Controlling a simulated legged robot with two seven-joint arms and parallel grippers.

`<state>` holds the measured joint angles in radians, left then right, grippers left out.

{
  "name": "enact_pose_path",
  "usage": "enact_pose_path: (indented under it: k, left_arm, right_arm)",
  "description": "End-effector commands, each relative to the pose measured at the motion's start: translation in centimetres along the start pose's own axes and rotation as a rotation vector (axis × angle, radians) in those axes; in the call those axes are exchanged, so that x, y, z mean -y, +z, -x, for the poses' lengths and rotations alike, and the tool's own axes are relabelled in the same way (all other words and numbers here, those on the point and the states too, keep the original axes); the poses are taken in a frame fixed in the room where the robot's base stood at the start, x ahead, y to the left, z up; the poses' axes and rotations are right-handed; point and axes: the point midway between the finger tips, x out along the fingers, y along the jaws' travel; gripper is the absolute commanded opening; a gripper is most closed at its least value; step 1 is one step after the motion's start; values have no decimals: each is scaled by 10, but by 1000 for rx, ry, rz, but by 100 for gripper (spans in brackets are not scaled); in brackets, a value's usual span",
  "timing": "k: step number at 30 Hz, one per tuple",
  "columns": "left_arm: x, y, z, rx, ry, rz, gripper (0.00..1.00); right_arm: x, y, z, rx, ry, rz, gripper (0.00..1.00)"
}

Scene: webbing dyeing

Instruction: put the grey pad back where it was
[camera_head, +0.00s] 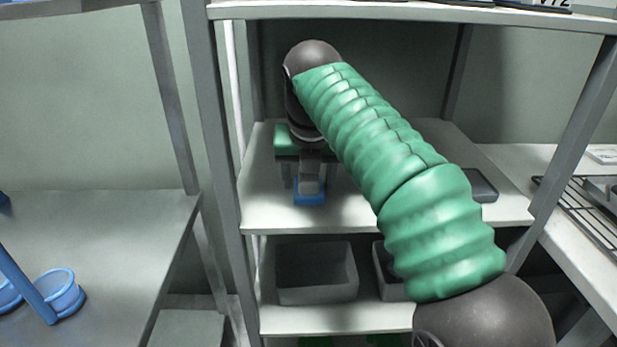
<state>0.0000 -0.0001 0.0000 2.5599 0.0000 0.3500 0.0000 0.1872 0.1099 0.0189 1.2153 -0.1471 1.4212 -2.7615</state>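My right arm reaches in from the lower right across the middle shelf. Its gripper (311,176) points down over a small blue piece (310,198) on the shelf. A small grey block shows between the gripper and the blue piece; I cannot tell whether it is the grey pad or part of the gripper. The finger gap is too small and covered to read. A flat dark grey pad-like thing (483,185) lies at the shelf's right side, partly hidden behind my arm. My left gripper is not in view.
Grey bins (317,274) stand on the shelf below. A rack post (205,120) rises left of the arm. Blue round containers (62,292) are at far left, a wire rack (585,215) at right.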

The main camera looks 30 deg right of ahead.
Motion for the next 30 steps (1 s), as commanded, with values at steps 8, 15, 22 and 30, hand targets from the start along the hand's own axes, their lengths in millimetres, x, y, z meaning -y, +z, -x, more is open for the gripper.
enact_pose_path:
  k: [8,15,22,30]
  left_arm:
    - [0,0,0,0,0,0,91]
    - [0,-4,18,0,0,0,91]
    - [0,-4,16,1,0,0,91]
    - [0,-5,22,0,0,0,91]
  right_arm:
    - [0,0,0,1,0,0,74]
    - [0,4,20,2,1,0,74]
    - [2,-54,41,3,2,2,74]
    - [3,-102,61,1,0,2,74]
